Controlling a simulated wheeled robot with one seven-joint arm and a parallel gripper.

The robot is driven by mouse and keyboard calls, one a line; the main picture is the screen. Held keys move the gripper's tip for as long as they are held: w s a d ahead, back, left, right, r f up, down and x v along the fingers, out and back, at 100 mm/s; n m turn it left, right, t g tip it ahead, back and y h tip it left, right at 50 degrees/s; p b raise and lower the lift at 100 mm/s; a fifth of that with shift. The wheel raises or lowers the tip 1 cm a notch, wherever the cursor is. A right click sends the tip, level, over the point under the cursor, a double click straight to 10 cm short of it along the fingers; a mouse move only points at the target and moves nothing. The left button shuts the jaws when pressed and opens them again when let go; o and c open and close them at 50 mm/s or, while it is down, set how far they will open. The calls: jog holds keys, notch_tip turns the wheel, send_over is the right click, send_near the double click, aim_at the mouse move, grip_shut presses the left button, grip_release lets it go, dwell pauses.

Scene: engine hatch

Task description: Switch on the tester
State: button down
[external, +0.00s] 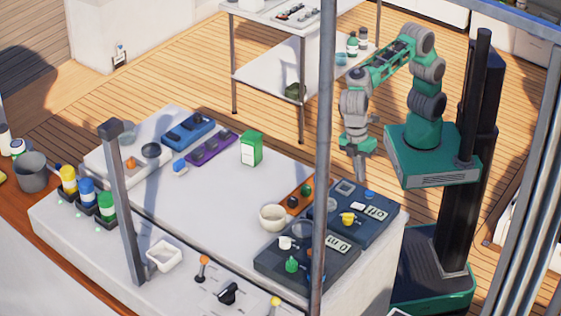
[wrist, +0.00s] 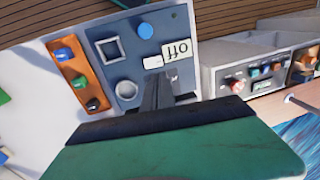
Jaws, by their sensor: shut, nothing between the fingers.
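A dark blue panel (external: 372,233), likely the tester, lies at the right end of the white counter. It carries a blue round button (external: 369,194), a square frame, a yellow part (external: 348,218) and a small display (external: 376,213). In the wrist view the panel (wrist: 118,70) fills the upper middle. Its display (wrist: 177,50) appears to read OFF, upside down, beside the blue button (wrist: 145,30). My gripper (external: 361,178) is shut and empty, pointing down above the panel's far side. In the wrist view its fingers (wrist: 157,92) hide part of the panel.
An orange strip with knobs (external: 299,195) lies left of the panel. A second dark panel (external: 300,268) with a green knob lies nearer. A cream bowl (external: 272,217) and a green box (external: 251,148) stand on the counter. A grey post (external: 323,150) crosses the external view.

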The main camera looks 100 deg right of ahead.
aim_at(362, 206)
jog(key=f, duration=0.6)
jog(key=s+a+f+p, duration=0.1)
jog(key=f, duration=0.3)
jog(key=shift+a, duration=0.1)
jog(key=shift+s+f, duration=0.15)
jog(key=shift+f, duration=0.15)
jog(key=shift+r, duration=0.1)
